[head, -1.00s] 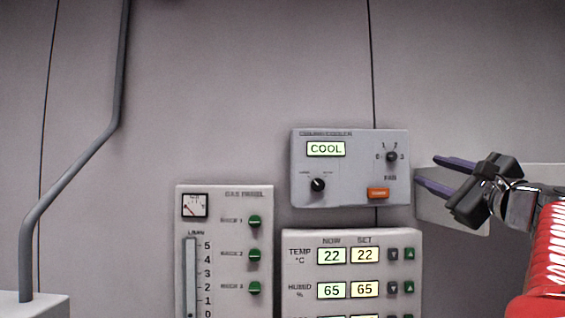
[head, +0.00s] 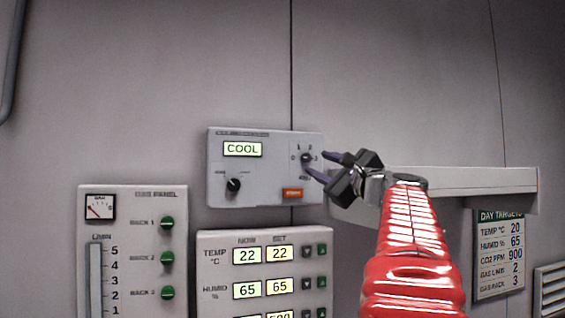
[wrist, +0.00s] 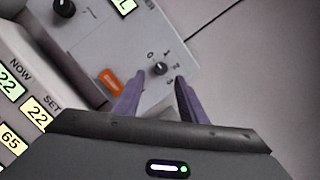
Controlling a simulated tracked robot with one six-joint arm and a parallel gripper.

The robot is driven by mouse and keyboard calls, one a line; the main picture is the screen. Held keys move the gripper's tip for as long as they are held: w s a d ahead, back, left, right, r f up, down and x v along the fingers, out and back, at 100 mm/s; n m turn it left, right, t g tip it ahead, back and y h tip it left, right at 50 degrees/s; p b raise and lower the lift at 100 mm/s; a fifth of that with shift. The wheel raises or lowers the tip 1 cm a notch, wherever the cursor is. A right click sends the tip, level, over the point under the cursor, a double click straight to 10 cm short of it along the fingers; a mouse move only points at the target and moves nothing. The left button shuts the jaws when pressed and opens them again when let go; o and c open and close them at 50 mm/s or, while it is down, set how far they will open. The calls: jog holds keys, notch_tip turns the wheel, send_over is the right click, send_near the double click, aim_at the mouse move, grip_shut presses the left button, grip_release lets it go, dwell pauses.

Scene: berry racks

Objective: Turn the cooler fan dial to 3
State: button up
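The cooler panel (head: 217,190) is a grey box on the wall with a lit COOL display. Its fan dial (head: 307,158) is a small dark knob at the upper right, marked 0 to 3. The dial also shows in the wrist view (wrist: 159,69), ahead of and between the fingertips. Where its pointer stands is too small to tell. My gripper (head: 316,163) is open, with its two purple fingers reaching the panel's right side near the dial. In the wrist view the fingers (wrist: 158,77) are apart with nothing held; I cannot tell whether they touch the dial.
An orange button (head: 292,193) sits below the dial, and another black knob (head: 233,185) is to the left. The gas panel (head: 133,205) and the temperature and humidity panel (head: 214,240) stand below. A pale shelf (head: 470,180) and a day targets board (head: 498,255) are at right.

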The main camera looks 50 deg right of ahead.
aim_at(307, 159)
jog(key=shift+x, duration=2.6)
jog(key=shift+c, duration=0.5)
grip_shut()
jog(key=shift+a, duration=0.1)
